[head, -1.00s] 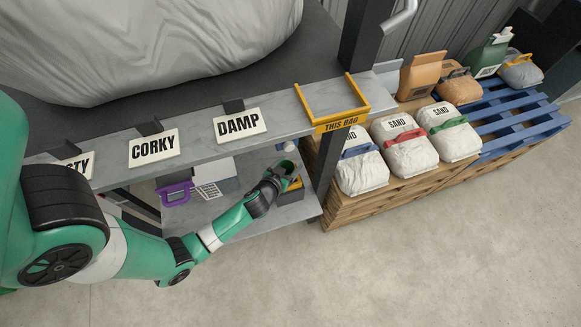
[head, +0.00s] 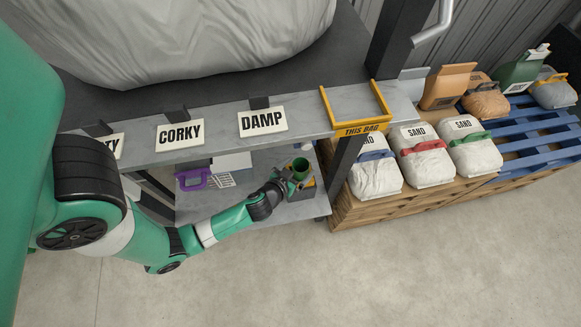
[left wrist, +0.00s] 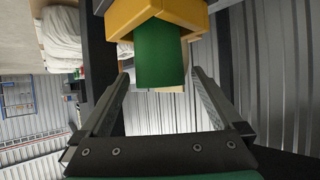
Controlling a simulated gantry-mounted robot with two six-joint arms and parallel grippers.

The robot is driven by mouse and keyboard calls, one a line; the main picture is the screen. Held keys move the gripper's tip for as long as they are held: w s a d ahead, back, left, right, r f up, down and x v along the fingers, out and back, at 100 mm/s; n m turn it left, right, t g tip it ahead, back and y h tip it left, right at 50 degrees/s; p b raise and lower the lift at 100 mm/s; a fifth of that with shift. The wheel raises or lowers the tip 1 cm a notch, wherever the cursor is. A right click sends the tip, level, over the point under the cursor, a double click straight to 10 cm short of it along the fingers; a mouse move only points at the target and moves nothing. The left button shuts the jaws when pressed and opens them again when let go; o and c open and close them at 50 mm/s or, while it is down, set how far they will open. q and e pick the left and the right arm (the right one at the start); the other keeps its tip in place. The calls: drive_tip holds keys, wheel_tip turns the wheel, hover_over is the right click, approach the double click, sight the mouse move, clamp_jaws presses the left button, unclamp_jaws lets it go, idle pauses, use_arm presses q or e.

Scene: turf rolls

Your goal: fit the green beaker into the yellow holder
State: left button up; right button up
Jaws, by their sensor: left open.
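The green beaker (head: 300,168) stands at the right end of the lower shelf, its open rim showing. In the left wrist view the beaker (left wrist: 161,57) reaches out of the yellow holder (left wrist: 180,14) and appears to sit in it; how deep I cannot tell. The yellow holder (head: 309,184) is partly hidden by my gripper in the head view. My left gripper (head: 289,180) is open beside the beaker. In the left wrist view its fingers (left wrist: 160,82) are spread with a gap on both sides of the beaker. My right gripper is not in view.
The upper shelf carries the CORKY (head: 181,135) and DAMP (head: 263,121) signs and a yellow THIS BAG frame (head: 361,129). A purple-handled item (head: 193,180) lies on the lower shelf. Sand bags (head: 423,163) stand on wooden crates at right. The front floor is clear.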

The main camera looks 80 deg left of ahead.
use_arm(q)
drive_tip(key=v, duration=0.7)
drive_tip(key=shift+s+p, duration=0.3)
drive_tip(key=shift+p, duration=0.15)
drive_tip(key=shift+d+r, duration=0.15)
